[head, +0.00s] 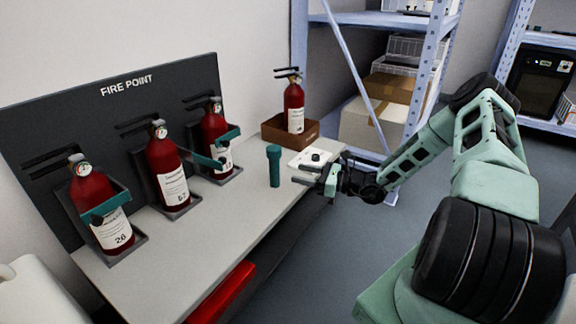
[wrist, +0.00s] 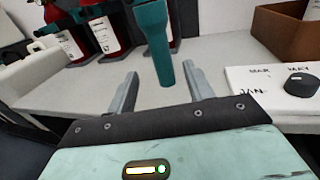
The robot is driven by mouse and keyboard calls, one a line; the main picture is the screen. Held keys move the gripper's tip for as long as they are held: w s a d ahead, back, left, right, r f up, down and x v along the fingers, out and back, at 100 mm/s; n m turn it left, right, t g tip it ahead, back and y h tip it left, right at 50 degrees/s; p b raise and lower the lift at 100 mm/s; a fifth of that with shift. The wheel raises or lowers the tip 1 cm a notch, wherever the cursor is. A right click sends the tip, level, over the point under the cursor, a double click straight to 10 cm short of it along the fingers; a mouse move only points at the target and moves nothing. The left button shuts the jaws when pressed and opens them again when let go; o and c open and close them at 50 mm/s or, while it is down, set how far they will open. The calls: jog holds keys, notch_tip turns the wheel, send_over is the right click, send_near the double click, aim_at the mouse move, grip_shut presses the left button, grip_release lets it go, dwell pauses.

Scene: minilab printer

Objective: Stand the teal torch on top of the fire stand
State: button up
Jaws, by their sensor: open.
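The teal torch (head: 274,166) stands upright on the grey top of the fire stand (head: 243,199), between the extinguishers and the white card.
Several red extinguishers (head: 171,175) stand in brackets along the dark "FIRE POINT" board (head: 120,110). A brown box (head: 272,130) holds another extinguisher. A white card with a dark knob (wrist: 300,85) lies right of the torch. Shelving (head: 428,70) stands behind my arm.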

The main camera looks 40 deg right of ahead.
jog(key=s+a+r+n+g, duration=0.35)
jog(key=a+n+g, duration=0.25)
jog(key=a, duration=0.3)
jog(key=s+a+r+n+g+y, duration=0.1)
jog(key=s+a+r+n+g, duration=0.2)
jog(key=s+a+n+g, duration=0.35)
jog(key=s+a+r+n+g, duration=0.3)
jog(key=a+n+g, duration=0.3)
jog(key=a, duration=0.6)
jog(key=s+a+r+n+t+h, duration=0.1)
jog(key=s+a+r+n+h, duration=0.1)
jog(key=s+n, duration=0.4)
jog(key=s+a+r+n+t+h, duration=0.1)
jog(key=s+a+r+n+h, duration=0.1)
jog(key=s+n, duration=0.4)
jog(key=s+a+r+n+t+h, duration=0.1)
jog(key=s+a+r+n+h, duration=0.1)
jog(key=s+n+h, duration=0.4)
jog(key=shift+s+a+r, duration=0.2)
jog(key=shift+a+r, duration=0.15)
jog(key=shift+r, duration=0.55)
jog(key=shift+n+t, duration=0.25)
notch_tip(320, 180, up, 44)
jog(key=p, duration=4.4)
